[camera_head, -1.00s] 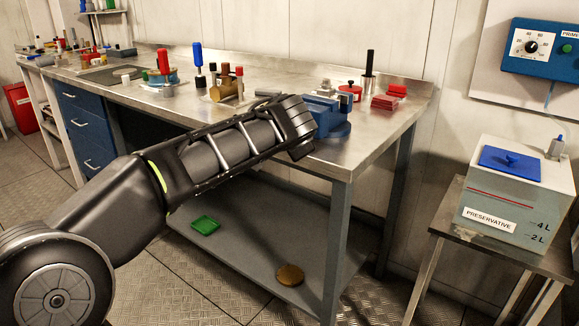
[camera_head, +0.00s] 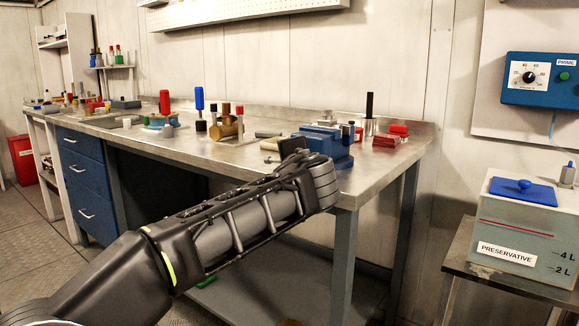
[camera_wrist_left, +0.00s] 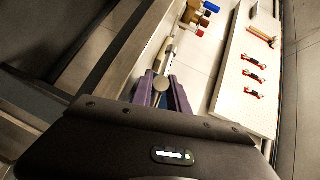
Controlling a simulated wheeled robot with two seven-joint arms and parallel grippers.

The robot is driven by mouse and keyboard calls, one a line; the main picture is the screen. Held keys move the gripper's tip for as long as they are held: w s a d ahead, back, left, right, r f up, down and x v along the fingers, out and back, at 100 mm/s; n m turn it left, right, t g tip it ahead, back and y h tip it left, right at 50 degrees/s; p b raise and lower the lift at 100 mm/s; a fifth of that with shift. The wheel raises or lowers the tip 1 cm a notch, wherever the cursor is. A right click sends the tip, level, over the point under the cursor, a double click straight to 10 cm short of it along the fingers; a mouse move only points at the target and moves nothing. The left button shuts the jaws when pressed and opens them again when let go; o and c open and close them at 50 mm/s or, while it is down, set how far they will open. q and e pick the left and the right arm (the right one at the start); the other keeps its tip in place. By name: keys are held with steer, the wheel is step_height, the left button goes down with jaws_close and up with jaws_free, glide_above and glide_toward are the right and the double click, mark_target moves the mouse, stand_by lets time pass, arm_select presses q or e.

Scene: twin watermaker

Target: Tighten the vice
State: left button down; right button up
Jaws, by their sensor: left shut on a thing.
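The blue vice (camera_head: 338,146) stands on the bench near its front right corner, partly hidden behind my left arm. My left gripper (camera_head: 288,150) is at the left side of the vice, just above the bench top. In the left wrist view its two purplish fingers (camera_wrist_left: 162,94) are shut around a small metal rod with a round end (camera_wrist_left: 160,84), which looks like the vice handle. The exact contact is hard to see. My right gripper is in neither view.
A hammer-like tool (camera_head: 268,134) lies left of the vice. Red blocks (camera_head: 386,140) and a black-handled tool (camera_head: 370,108) stand to its right. Brass and coloured parts (camera_head: 226,128) are further left. A preservative tank (camera_head: 515,232) stands right of the bench, across a gap.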

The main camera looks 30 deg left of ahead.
arm_select(q)
steer(key=shift+a+f, duration=0.1)
steer(key=c, duration=1.3)
jaws_free()
steer(key=shift+s, duration=0.1)
steer(key=p+v, duration=0.1)
steer(key=v, duration=0.6)
steer(key=shift+s+d, duration=0.2)
steer(key=shift+d, duration=0.15)
